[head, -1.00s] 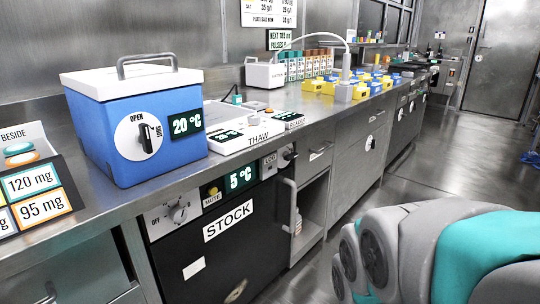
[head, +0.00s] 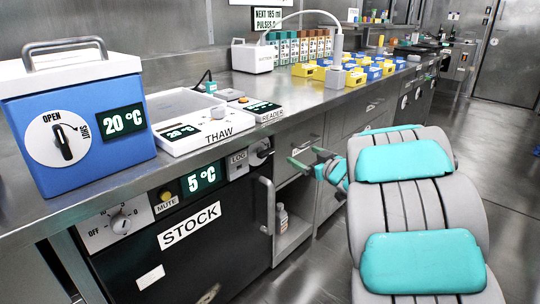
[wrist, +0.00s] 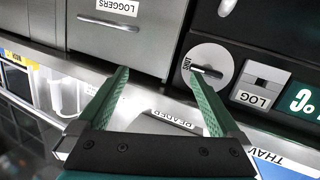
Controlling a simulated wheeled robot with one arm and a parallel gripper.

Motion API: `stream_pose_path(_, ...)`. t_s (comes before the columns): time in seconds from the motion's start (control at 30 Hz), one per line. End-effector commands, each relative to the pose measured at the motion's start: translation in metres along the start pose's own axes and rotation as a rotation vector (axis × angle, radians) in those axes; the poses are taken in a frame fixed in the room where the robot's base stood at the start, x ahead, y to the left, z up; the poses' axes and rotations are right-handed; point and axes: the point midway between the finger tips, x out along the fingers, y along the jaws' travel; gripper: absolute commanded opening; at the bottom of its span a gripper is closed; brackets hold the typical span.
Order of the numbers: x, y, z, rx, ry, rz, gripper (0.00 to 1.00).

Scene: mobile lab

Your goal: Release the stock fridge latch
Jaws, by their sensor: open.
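The stock fridge (head: 190,255) is a black-fronted unit under the counter with a STOCK label and a 5 °C display. Its latch (head: 260,151) is a round plate with a turn handle at the panel's upper right. In the wrist view the latch (wrist: 209,69) appears upside down, its bar handle lying roughly sideways, with small lettering at the plate's left edge. My gripper (wrist: 160,72) is open and empty, its green fingers spread wide. The right finger's tip lies by the latch plate in the picture; contact cannot be told. In the head view my gripper (head: 306,161) is right of the latch.
A vertical door handle (head: 267,205) stands out below the latch. The LOGGERS drawer (wrist: 122,35) is beside the fridge. The counter above holds a thaw tray (head: 205,131), a blue box (head: 80,130) and colored racks. Open floor lies to the right.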

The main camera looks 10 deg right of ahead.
Motion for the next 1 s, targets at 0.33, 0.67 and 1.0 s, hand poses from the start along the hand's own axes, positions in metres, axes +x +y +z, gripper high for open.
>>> stream_pose_path(0.33,0.003,-0.052,0.001,0.113,0.182,-0.318,1.00)
stream_pose_path(0.67,0.034,-0.068,-0.007,0.121,0.192,-0.340,1.00)
stream_pose_path(1.0,0.070,-0.079,-0.014,0.120,0.189,-0.336,1.00)
